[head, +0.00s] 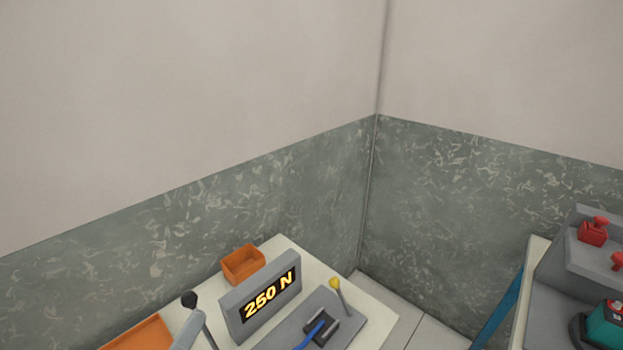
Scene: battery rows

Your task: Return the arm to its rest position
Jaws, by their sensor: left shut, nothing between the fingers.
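I see neither of my grippers' fingers in the head view. A light grey piece (187,331) rises from the bottom edge at the lower left, and I cannot tell whether it is part of my arm. The arm's rest position is not marked by anything in view.
A grey stepped unit (560,270) with red parts stands at right. Walls meet behind.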

